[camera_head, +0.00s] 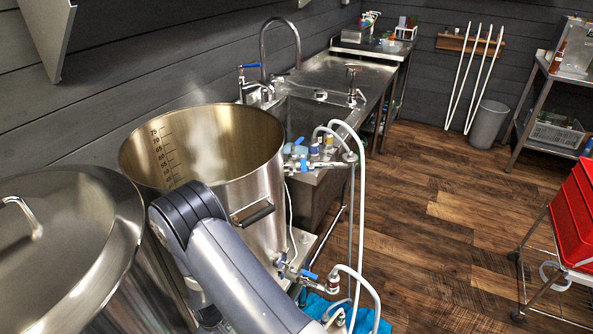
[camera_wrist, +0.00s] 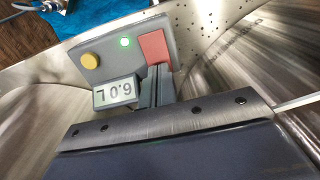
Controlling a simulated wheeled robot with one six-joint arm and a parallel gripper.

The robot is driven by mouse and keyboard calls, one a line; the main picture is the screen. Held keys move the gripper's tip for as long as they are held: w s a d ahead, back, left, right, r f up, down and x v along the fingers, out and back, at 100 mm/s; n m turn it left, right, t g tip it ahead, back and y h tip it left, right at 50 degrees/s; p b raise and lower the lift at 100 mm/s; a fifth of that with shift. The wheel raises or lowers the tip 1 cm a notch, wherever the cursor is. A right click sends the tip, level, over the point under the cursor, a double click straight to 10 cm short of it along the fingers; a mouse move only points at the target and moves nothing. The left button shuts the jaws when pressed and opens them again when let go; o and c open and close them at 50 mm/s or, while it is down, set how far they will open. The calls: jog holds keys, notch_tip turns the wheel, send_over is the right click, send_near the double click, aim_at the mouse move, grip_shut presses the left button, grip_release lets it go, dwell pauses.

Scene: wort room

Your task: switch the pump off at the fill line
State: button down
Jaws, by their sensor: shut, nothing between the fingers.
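A grey control box (camera_wrist: 118,52) is in the wrist view with a yellow button (camera_wrist: 90,60), a lit green light (camera_wrist: 125,42) and a red button (camera_wrist: 154,47). In the head view my arm hides the gripper and the box. The open steel kettle (camera_head: 270,182) has an inside scale with marks up to 75; steam rises inside and the liquid level is hidden.
A lidded steel vessel (camera_head: 70,240) stands at the left. Hoses (camera_head: 361,200) and blue-handled valves hang right of the kettle. A steel sink (camera_head: 335,85) stands behind. Red bins (camera_head: 575,215) on a rack are at the right. The wooden floor between is clear.

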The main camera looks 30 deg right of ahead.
jog(key=shift+f+b, duration=0.35)
jog(key=shift+f, duration=0.15)
jog(key=shift+r+p, duration=1.3)
jog(key=shift+r, duration=1.75)
notch_tip(320, 180, down, 6)
jog(key=b, duration=0.2)
jog(key=shift+b, duration=0.35)
jog(key=shift+r+p, duration=0.6)
jog(key=shift+p, duration=0.15)
